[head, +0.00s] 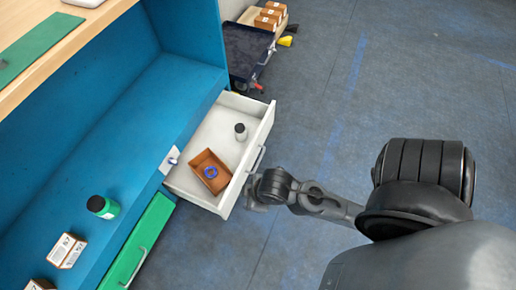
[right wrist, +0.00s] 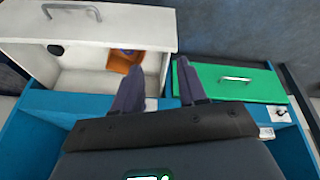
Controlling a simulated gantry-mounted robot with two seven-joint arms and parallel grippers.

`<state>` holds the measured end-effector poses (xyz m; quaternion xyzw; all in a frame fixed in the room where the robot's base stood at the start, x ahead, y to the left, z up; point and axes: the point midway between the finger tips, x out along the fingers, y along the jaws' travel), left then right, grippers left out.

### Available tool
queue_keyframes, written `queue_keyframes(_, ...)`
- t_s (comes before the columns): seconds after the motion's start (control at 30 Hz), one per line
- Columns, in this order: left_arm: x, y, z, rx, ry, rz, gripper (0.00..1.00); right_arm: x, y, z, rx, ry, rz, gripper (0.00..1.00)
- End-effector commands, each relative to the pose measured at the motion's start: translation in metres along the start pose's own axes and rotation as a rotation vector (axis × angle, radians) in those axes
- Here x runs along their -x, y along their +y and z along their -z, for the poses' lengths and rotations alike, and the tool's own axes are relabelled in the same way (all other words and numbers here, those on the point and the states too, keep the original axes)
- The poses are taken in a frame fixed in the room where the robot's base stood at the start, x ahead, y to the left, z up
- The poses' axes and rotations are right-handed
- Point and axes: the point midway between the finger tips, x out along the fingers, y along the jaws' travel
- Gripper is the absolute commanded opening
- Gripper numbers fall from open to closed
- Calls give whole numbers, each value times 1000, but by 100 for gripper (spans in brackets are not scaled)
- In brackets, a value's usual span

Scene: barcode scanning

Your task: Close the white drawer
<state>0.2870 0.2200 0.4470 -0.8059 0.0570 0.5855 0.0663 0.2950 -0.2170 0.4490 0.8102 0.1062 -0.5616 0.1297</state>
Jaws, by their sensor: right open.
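The white drawer (head: 212,136) stands pulled out from the blue cabinet in the head view. It holds an open brown box (head: 211,171) with a blue ring in it and a dark-capped bottle (head: 240,132). Its metal handle (head: 257,159) is on the front. In the right wrist view the white drawer (right wrist: 85,78) fills the upper left, with its handle (right wrist: 70,8) at the top edge. My right gripper (head: 258,194) is just outside the drawer front, near its lower corner. Its fingers (right wrist: 160,85) are apart with nothing between them. My left gripper is not in view.
A closed green drawer (head: 140,246) sits beside the white one. On the blue ledge stand a green bottle (head: 103,207) and a small white-and-brown box (head: 66,250). A dark cart (head: 250,50) is beyond the cabinet. The floor to the right is mostly clear.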

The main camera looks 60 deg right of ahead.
Motion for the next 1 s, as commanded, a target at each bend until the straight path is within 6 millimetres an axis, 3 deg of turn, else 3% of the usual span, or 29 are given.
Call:
queue_keyframes(0.03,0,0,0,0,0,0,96,0,1,7,79,35,-8,33)
queue_keyframes(0.13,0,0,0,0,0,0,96,-6,4,23,294,123,-41,18)
queue_keyframes(0.27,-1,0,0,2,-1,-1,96,-32,8,40,643,224,-123,0)
queue_keyframes(0.43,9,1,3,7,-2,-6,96,-69,18,46,1161,288,-293,0)
queue_keyframes(0.57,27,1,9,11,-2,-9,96,-94,31,35,1581,280,-447,0)
queue_keyframes(0.73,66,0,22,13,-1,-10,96,-115,69,-9,2166,183,-654,0)
queue_keyframes(0.83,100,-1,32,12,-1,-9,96,-111,113,-55,2506,81,-739,0)
queue_keyframes(1.0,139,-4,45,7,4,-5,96,-92,185,-119,2725,-39,-664,0)
